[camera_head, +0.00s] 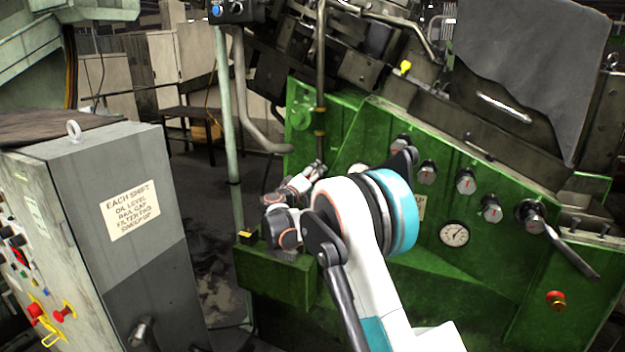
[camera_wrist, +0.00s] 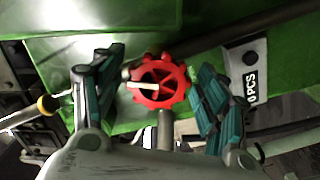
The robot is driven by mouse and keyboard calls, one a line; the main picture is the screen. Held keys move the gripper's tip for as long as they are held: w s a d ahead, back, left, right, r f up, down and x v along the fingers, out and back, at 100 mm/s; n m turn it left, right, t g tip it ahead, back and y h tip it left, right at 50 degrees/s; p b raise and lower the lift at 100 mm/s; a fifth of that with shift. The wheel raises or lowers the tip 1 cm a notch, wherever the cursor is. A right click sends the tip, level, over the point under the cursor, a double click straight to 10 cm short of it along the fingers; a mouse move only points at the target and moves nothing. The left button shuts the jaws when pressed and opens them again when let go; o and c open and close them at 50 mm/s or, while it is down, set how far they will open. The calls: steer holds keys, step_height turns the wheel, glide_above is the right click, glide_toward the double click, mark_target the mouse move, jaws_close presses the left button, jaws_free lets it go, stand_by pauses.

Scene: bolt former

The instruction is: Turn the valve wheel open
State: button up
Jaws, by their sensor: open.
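In the wrist view, a red valve wheel (camera_wrist: 160,82) with spokes and a scalloped rim stands in front of a green machine panel. My gripper (camera_wrist: 155,90) is open, with one teal-padded finger on each side of the wheel.
The green machine (camera_head: 480,255) fills the right side, with several knobs, a gauge (camera_head: 454,234) and a lever (camera_head: 570,250). A grey control cabinet (camera_head: 125,230) stands at the left. A vertical pipe (camera_head: 321,85) rises close behind my arm. Bare floor shows between cabinet and machine.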

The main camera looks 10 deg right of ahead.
steer(key=shift+w+d, duration=0.2)
steer(key=shift+w, duration=0.05)
steer(key=c, duration=1)
steer(key=shift+c, duration=0.2)
